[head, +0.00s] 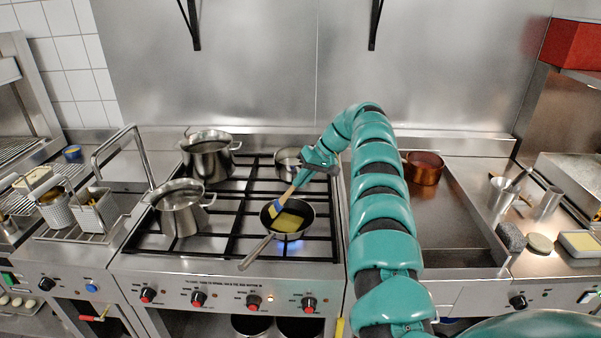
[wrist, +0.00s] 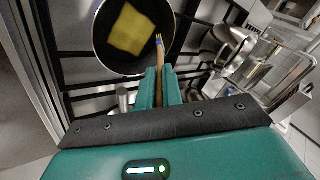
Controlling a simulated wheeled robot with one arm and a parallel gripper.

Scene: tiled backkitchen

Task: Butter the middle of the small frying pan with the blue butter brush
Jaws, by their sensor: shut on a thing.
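The small frying pan (head: 307,208) sits on the front right burner of the stove, its handle pointing to the front left. A yellow butter patch (head: 288,222) covers much of its dark floor; the patch also shows in the wrist view (wrist: 132,29). My gripper (head: 300,178) is shut on the wooden handle of the blue butter brush (head: 278,198). The brush slants down over the pan's left part, bristles low. In the wrist view the brush (wrist: 160,60) is between my fingers (wrist: 159,88), its tip beside the patch. I cannot tell whether the bristles touch the pan.
A blue flame (head: 291,238) shows under the pan. Steel pots stand at the front left (head: 180,213), back left (head: 208,160) and behind my gripper (head: 287,160). A copper pot (head: 424,172) stands right of my arm. Fryer baskets (head: 92,215) are at the left.

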